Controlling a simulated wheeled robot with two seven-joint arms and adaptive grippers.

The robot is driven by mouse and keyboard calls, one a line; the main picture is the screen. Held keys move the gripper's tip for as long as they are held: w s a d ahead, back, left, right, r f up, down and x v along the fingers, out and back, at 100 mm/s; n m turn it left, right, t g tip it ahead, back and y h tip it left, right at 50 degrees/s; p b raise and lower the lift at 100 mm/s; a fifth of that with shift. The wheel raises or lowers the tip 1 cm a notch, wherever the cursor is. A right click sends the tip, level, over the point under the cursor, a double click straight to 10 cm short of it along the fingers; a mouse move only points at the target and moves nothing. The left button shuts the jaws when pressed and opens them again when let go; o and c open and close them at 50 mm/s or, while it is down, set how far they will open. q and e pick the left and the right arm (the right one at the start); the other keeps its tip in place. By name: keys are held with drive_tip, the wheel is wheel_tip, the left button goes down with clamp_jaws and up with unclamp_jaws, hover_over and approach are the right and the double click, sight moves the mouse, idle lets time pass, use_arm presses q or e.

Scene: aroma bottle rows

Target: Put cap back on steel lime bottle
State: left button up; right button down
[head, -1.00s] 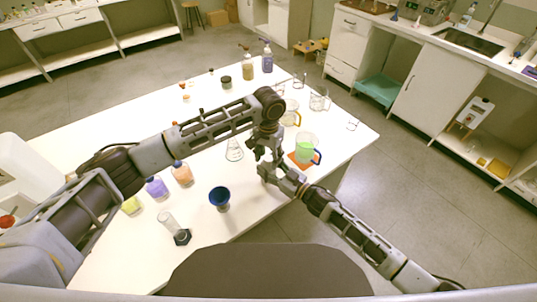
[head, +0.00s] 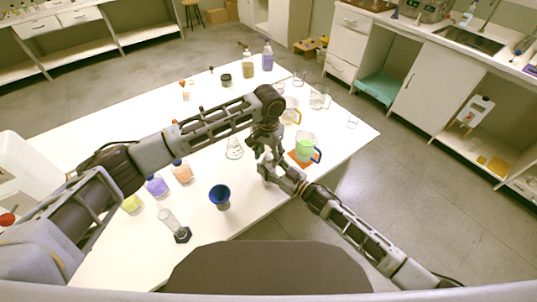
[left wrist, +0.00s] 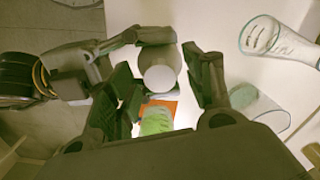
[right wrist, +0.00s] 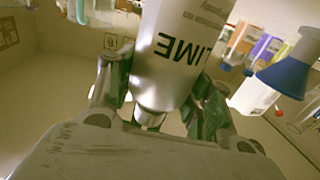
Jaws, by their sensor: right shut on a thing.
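The steel lime bottle (right wrist: 175,55) fills the middle of the right wrist view, its LIME label upside down in that picture. My right gripper (right wrist: 165,95) is shut on it. A narrow silver part (right wrist: 148,118) shows at its neck end. My left gripper (left wrist: 165,85) is above the bottle, its fingers apart on either side of a pale round top (left wrist: 160,78). I cannot tell there whether this is the cap or the bare neck. In the head view the left gripper (head: 260,153) is just above the right gripper (head: 266,172), and they largely hide the bottle.
A beaker of green liquid (head: 305,147) stands on an orange mat (head: 298,161) close to the right of the grippers. A conical flask (head: 234,149), a blue funnel (head: 220,194) and several coloured bottles stand left on the white table (head: 225,235). Clear floor lies right.

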use_arm(q)
drive_tip(key=shift+r, duration=0.15)
wheel_tip(320, 180, up, 12)
idle(1.0)
use_arm(e)
drive_tip(key=c, duration=0.5)
unclamp_jaws()
drive_tip(key=shift+c, duration=0.2)
use_arm(q)
drive_tip(key=shift+f, duration=0.2)
use_arm(e)
drive_tip(key=v, duration=1.2)
idle(0.4)
